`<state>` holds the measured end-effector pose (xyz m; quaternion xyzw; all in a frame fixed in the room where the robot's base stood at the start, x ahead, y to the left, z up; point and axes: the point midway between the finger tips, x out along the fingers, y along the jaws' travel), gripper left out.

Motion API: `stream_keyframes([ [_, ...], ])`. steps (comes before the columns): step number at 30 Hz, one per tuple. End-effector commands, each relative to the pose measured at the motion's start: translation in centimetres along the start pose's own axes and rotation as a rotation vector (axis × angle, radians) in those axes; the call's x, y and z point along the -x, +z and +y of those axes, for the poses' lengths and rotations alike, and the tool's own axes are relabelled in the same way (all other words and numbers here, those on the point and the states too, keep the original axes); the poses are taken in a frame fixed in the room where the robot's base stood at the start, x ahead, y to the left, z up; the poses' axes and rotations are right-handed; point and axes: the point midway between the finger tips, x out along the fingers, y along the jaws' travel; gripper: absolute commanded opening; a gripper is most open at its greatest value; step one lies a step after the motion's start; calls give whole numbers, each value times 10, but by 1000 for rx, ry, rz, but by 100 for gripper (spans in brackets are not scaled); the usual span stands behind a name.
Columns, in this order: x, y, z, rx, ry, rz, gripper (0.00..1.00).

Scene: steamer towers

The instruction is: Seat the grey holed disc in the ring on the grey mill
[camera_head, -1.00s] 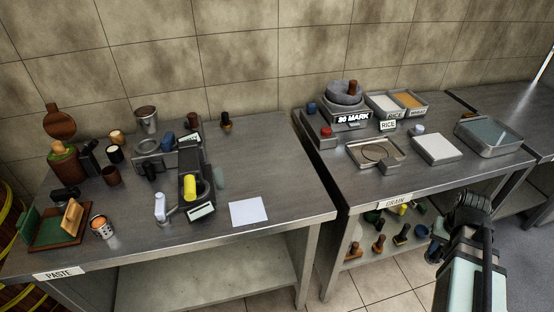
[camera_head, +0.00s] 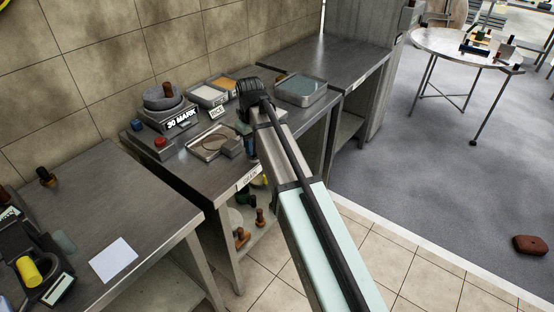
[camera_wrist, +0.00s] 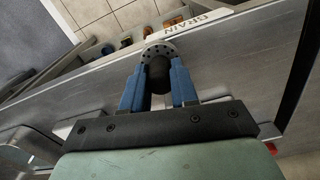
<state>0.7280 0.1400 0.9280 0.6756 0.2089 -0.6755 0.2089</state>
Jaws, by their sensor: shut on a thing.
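The grey disc with several small holes (camera_wrist: 160,48) is at my fingertips in the wrist view, with a dark knob (camera_wrist: 159,76) between the blue fingers. My gripper (camera_wrist: 158,68) is shut on it. In the head view, my gripper (camera_head: 249,145) is over the grain table at the right of the shallow tray; the disc is hidden there by my arm. A grey round stone mill (camera_head: 160,99) with a brown handle stands behind the "30 MARK" sign at the back left of that table. I cannot make out its ring clearly.
The shallow metal tray (camera_head: 203,155) with a thin ring outline lies in front of the mill. A red button box (camera_head: 158,147) is beside it. Bins of white and yellow grain (camera_head: 207,96) stand behind. A deep glass-like pan (camera_head: 300,91) is at the right.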

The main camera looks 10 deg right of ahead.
Motion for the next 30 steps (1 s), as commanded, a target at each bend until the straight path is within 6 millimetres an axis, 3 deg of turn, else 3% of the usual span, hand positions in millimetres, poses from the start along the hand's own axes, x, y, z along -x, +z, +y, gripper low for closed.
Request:
stream_keyframes([
  [14, 42, -96, -138, 104, 0, 0, 0],
  [21, 56, -146, -219, 194, 0, 0, 0],
  [30, 74, -192, -328, 299, 0, 0, 0],
])
